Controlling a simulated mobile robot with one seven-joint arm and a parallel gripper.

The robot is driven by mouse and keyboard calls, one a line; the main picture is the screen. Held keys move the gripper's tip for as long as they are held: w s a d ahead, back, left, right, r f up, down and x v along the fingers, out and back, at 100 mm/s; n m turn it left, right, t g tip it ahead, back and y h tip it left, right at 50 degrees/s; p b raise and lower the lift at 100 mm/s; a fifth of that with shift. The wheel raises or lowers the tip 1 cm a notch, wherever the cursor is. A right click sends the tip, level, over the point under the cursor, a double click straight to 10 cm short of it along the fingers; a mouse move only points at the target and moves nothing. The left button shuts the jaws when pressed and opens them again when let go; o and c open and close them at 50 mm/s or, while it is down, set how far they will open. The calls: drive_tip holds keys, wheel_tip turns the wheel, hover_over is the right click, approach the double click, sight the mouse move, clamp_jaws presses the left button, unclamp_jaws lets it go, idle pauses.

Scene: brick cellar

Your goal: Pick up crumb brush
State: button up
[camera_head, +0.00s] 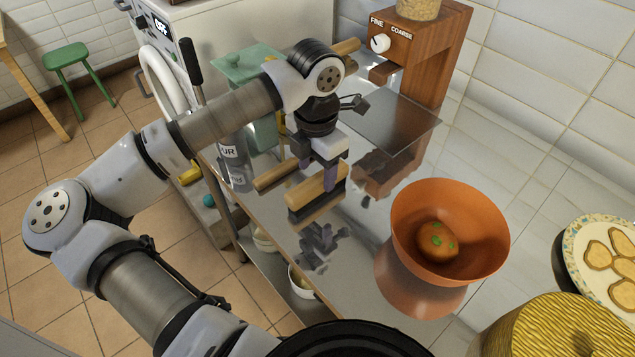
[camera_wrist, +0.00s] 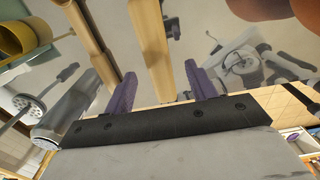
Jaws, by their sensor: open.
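The crumb brush (camera_head: 306,194) has a pale wooden block with dark bristles below it and lies at the left part of the steel worktop (camera_head: 352,248). My gripper (camera_head: 319,174) is above the brush, pointing down, with its purple fingers apart. In the wrist view, the wooden top of the brush (camera_wrist: 152,45) runs between the two open fingers (camera_wrist: 160,77), one finger on each side. I cannot tell whether either finger touches the wood. The bristles are hidden in the wrist view.
A second wooden stick (camera_head: 275,177) lies left of the brush, close to the gripper. A wooden grinder (camera_head: 432,50) stands behind. An orange bowl (camera_head: 478,262) holding a brown, green-spotted lump is to the right. A patterned plate (camera_head: 575,236) and yellow woven object (camera_head: 560,330) are front right.

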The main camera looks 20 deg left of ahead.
sight(318, 179)
drive_tip(key=shift+w+f+p, duration=0.15)
drive_tip(key=shift+f+p, duration=0.45)
drive_tip(key=shift+f, duration=0.9)
drive_tip(key=shift+w+f+p, duration=0.1)
drive_tip(key=shift+f+p, duration=0.45)
drive_tip(key=shift+f, duration=0.9)
drive_tip(key=c, duration=1.1)
